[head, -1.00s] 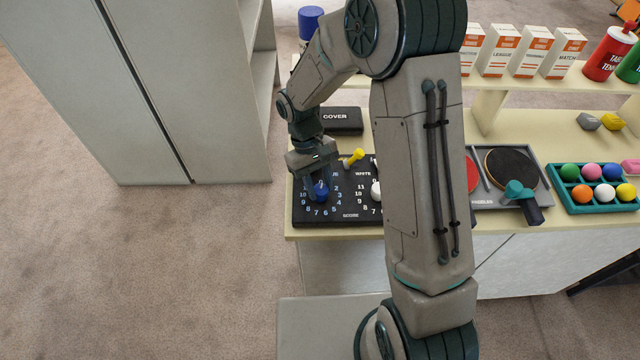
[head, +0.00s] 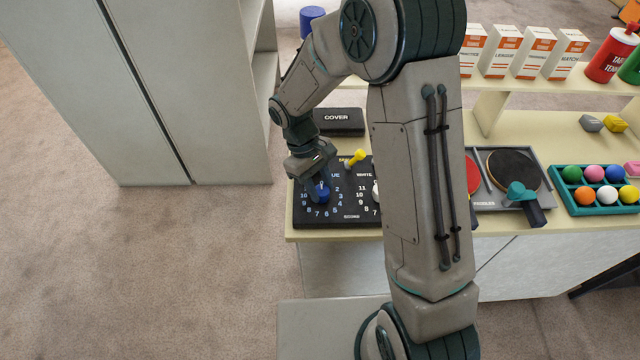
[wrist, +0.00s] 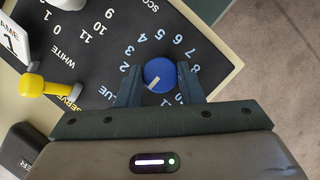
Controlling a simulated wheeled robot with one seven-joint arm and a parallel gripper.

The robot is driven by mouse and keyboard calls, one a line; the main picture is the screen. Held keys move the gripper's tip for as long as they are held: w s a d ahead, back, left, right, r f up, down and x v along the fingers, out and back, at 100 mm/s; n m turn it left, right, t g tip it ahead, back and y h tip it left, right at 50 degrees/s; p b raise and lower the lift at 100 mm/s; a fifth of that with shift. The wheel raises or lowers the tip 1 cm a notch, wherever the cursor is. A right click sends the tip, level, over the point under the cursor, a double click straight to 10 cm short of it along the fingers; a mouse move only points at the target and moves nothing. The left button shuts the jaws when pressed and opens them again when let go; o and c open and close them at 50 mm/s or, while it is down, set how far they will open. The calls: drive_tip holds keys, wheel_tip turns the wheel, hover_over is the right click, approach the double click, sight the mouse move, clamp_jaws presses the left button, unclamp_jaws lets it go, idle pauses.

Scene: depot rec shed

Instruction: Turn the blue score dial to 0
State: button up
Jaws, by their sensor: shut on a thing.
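In the wrist view the knob's white mark points down and left, towards the BLUE label side. The numbers nearest the gripper body are hidden, so I cannot tell the exact number.
A yellow-handled SERVE lever (wrist: 45,87) stands close to the dial. A white dial (wrist: 68,3) is farther along the board. A black COVER block (head: 339,121) lies behind the board. Paddles and a teal ball tray (head: 598,208) are to the right.

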drive_tip(key=o, duration=1)
drive_tip(key=shift+a, duration=0.1)
drive_tip(key=v, duration=1.4)
drive_tip(key=shift+b, duration=0.35)
drive_tip(key=shift+s, duration=0.1)
drive_tip(key=s+d+r+m+t+y, duration=0.1)
drive_tip(key=s+d+r+m+t, duration=0.1)
drive_tip(key=s+d, duration=0.6)
drive_tip(key=s+d+r+m+t+y, duration=0.2)
drive_tip(key=s+d+r+m+t, duration=0.1)
drive_tip(key=s+d+m, duration=0.3)
drive_tip(key=s+d+t, duration=0.1)
drive_tip(key=s+d, duration=0.1)
drive_tip(key=s, duration=0.1)
drive_tip(key=shift+d+r+m, duration=0.2)
drive_tip(key=shift+m, duration=0.2)
